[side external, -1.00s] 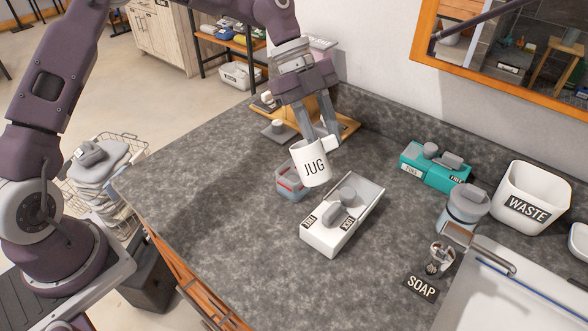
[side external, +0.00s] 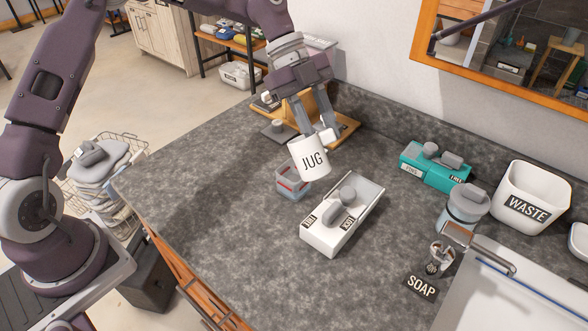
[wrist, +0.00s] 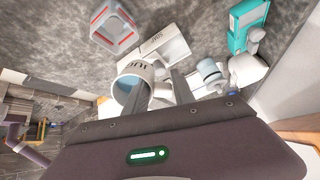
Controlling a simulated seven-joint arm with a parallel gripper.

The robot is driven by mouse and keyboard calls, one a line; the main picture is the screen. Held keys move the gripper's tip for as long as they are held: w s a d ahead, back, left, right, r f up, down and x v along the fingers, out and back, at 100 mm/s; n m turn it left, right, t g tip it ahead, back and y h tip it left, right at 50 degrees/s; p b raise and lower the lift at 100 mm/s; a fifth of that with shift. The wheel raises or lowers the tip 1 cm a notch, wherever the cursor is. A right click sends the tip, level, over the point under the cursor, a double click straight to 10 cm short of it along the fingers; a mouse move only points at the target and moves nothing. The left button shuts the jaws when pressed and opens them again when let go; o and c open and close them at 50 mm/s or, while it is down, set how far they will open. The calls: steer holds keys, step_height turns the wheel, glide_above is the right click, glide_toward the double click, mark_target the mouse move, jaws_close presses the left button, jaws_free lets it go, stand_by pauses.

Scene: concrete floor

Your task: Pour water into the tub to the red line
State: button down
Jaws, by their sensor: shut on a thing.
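The white jug (side external: 311,160), labelled JUG, is held above the counter and tilted a little. It also shows in the wrist view (wrist: 128,70), with a pale blue inside; I cannot tell the water level. My gripper (side external: 317,133) is shut on the jug's upper right side. The tub (side external: 291,185) is a small clear box with a red line around it. It stands on the counter below and left of the jug, which partly covers it. In the wrist view the tub (wrist: 100,39) is apart from the jug. I see no stream of water.
A white divided box (side external: 318,239) stands just right of the tub. A teal box (side external: 416,175), a lidded jar (side external: 457,222), a WASTE bin (side external: 512,181) and a SOAP label (side external: 421,287) lie further right. A wooden stand (side external: 345,127) is behind. The left counter is clear.

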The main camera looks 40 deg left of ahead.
steer(key=shift+w+a+f+h, duration=0.1)
steer(key=shift+a+f+h, duration=0.4)
steer(key=shift+h, duration=0.3)
stand_by(1.9)
steer(key=shift+a+f+g+h, duration=0.2)
steer(key=shift+f+h, duration=0.25)
steer(key=shift+h, duration=0.25)
steer(key=shift+a+f+g+h, duration=0.15)
steer(key=shift+f+h, duration=0.25)
steer(key=shift+h, duration=0.3)
stand_by(2.7)
steer(key=d+y, duration=0.1)
steer(key=y, duration=0.1)
steer(key=d+y, duration=0.1)
steer(key=y, duration=0.1)
steer(key=d+r+t+y, duration=0.1)
steer(key=shift+s+d+r+y, duration=0.1)
steer(key=shift+s+d+y, duration=0.15)
steer(key=shift+y, duration=0.15)
steer(key=shift+s+d+r+t+y, duration=0.15)
steer(key=shift+d+r+y, duration=0.15)
steer(key=shift+d+y, duration=0.65)
steer(key=shift+s+d+r+t+y, duration=0.15)
steer(key=shift+d+r+y, duration=0.2)
steer(key=shift+d+y, duration=0.6)
steer(key=shift+s+d+r+t+y, duration=0.15)
steer(key=shift+d+r+y, duration=0.15)
steer(key=shift+d+y, duration=0.6)
